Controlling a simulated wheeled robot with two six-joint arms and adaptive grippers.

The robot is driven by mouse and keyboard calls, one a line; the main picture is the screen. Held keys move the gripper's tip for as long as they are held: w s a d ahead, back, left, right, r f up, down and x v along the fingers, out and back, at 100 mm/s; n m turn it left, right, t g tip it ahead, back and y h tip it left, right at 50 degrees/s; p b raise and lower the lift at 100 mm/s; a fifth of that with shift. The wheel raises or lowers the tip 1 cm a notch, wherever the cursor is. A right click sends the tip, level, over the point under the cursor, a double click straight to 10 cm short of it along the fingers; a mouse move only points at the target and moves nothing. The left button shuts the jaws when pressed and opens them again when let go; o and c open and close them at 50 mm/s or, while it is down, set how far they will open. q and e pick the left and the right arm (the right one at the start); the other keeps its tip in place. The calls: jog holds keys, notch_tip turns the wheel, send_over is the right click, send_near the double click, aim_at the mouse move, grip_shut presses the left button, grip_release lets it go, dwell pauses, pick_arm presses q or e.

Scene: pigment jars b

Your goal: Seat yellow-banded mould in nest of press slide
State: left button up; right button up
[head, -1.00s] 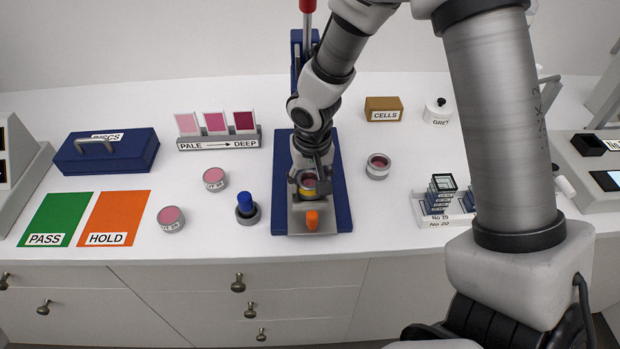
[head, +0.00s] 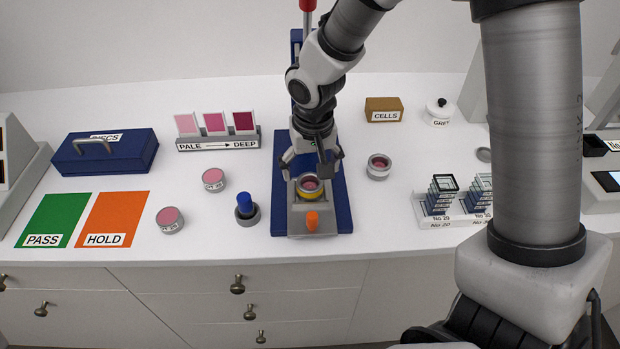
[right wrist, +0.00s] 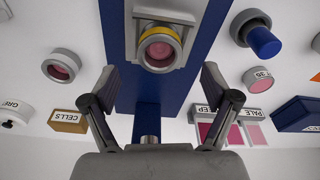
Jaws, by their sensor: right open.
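The yellow-banded mould (head: 310,187) stands upright in the nest of the grey press slide (head: 297,220), with pink powder showing inside it. It also shows in the right wrist view (right wrist: 159,49), at the slide's middle. My right gripper (head: 311,172) is open and empty, just behind and above the mould. In the right wrist view its two fingers (right wrist: 157,88) are spread wide, apart from the mould. My left gripper is not in view.
A plain grey mould (head: 378,167) stands right of the press. A blue-handled tool (head: 246,207) in a grey holder and pink jars (head: 170,220) stand to the left. A slide rack (head: 440,222) is on the right.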

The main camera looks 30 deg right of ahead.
notch_tip(320, 180, up, 7)
jog(key=shift+s+a, duration=0.15)
jog(key=shift+s, duration=0.3)
jog(key=shift+f, duration=0.15)
